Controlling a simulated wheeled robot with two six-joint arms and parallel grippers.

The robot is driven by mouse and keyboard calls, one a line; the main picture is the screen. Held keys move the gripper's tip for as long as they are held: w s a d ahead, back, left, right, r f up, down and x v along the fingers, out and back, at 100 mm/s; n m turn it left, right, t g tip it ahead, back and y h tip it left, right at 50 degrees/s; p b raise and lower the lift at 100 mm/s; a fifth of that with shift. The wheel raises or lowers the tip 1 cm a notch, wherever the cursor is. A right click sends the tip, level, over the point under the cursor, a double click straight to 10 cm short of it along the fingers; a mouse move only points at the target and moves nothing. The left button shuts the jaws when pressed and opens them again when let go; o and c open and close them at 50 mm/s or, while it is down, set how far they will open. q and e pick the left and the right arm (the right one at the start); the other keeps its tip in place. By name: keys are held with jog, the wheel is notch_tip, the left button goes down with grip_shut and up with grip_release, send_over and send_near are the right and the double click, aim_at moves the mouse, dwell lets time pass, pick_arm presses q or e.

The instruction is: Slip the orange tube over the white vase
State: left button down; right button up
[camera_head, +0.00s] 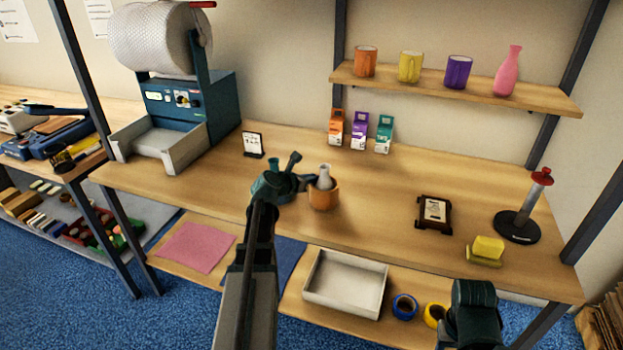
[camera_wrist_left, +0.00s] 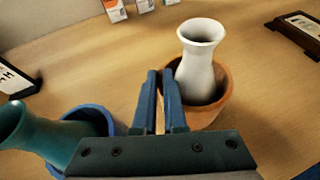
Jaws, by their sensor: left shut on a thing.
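The orange tube (camera_head: 324,198) is around the white vase (camera_head: 324,173) on the table. The vase stands upright, its neck and flared mouth rising above the tube's rim. In the left wrist view the white vase (camera_wrist_left: 199,72) sits inside the orange tube (camera_wrist_left: 207,115), with its lower part hidden by the tube wall. My left gripper (camera_head: 311,182) is shut on the left side of the tube's rim; its fingers (camera_wrist_left: 160,78) also show in the wrist view. I cannot tell whether the tube's bottom touches the table. My right gripper (camera_head: 474,300) is low at the right, its fingers unclear.
A teal vase (camera_wrist_left: 38,135) inside a blue tube (camera_wrist_left: 95,118) stands close left of my left gripper. A black-framed card (camera_head: 434,212), a yellow block (camera_head: 488,248) and a round-based stand (camera_head: 517,227) are to the right. The table between has free room.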

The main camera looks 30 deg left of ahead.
pick_arm(q)
jog(key=shift+f, duration=0.45)
jog(key=c, duration=0.9)
grip_release()
jog(key=shift+r, duration=0.15)
notch_tip(320, 180, up, 10)
jog(key=p, duration=0.9)
jog(key=shift+p, duration=0.35)
jog(key=shift+s+f, duration=0.1)
jog(key=shift+f, duration=0.1)
